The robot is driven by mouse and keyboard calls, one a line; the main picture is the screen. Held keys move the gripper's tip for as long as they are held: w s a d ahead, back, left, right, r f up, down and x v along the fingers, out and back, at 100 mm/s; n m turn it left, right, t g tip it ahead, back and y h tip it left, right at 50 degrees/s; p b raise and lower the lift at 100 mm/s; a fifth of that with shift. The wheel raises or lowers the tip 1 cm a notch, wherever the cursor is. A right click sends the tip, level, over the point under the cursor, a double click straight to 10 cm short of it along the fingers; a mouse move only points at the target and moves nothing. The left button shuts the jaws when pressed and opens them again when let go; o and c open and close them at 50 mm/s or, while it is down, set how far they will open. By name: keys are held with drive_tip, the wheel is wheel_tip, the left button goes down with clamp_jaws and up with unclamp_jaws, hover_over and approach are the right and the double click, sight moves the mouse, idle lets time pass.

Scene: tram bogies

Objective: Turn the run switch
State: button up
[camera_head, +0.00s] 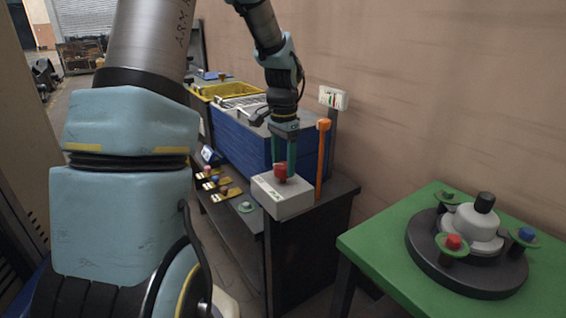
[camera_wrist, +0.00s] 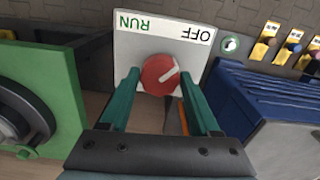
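The run switch is a round red knob (camera_head: 281,171) on a light grey box (camera_head: 284,196) in the head view. In the wrist view the knob (camera_wrist: 155,82) shows a white pointer line slanting to the upper right, toward the OFF side. The plate (camera_wrist: 160,36) carries green RUN and black OFF, both upside down, RUN at left and OFF at right. My gripper (camera_head: 283,165) points down over the knob. Its green fingers (camera_wrist: 160,75) stand apart, one at each side of the knob, with narrow gaps. I cannot tell whether either finger touches it.
An orange upright post (camera_head: 322,155) stands close to the right of the box. A blue crate (camera_head: 240,140) is behind it. A green table (camera_head: 385,245) with a dark round fixture (camera_head: 470,272) is at right. Coloured small parts (camera_head: 215,180) lie on the lower bench.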

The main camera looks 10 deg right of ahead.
sight(282, 165)
drive_tip(key=o, duration=0.3)
wheel_tip(282, 165, up, 11)
drive_tip(key=shift+f+b, duration=0.1)
drive_tip(key=shift+b, duration=0.4)
drive_tip(key=shift+a, duration=0.1)
